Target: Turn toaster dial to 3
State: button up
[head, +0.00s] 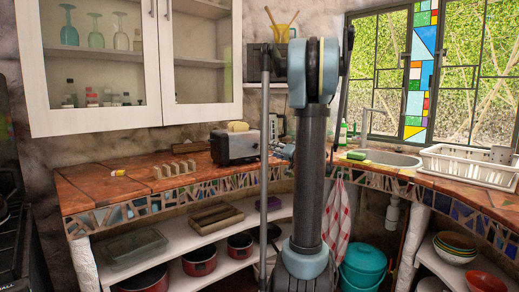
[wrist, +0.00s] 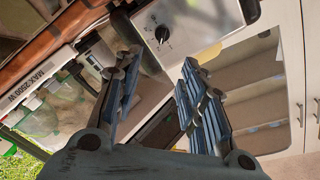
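The toaster (head: 234,147) is a silver and dark box on the tiled counter, left of my arm in the head view, with a bread-like piece on top. In the wrist view, a black round dial (wrist: 162,34) with small marks around it sits on a pale panel, which looks like the toaster's end face. The dial's numbers are too small to read. My gripper (wrist: 162,60) is open and empty, its two blue-grey fingers apart, with the dial beyond and between their tips. The fingers appear clear of the dial.
A sink (head: 385,158) and a white dish rack (head: 470,165) are to the right. Glass-fronted cabinets (head: 95,119) hang above the counter. A white part marked "MAX 2500 W" (wrist: 35,88) is at left in the wrist view.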

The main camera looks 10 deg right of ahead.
aim_at(256, 146)
jog(key=x, duration=1.3)
jog(key=shift+w+a, duration=0.1)
jog(key=shift+a, duration=0.05)
grip_shut()
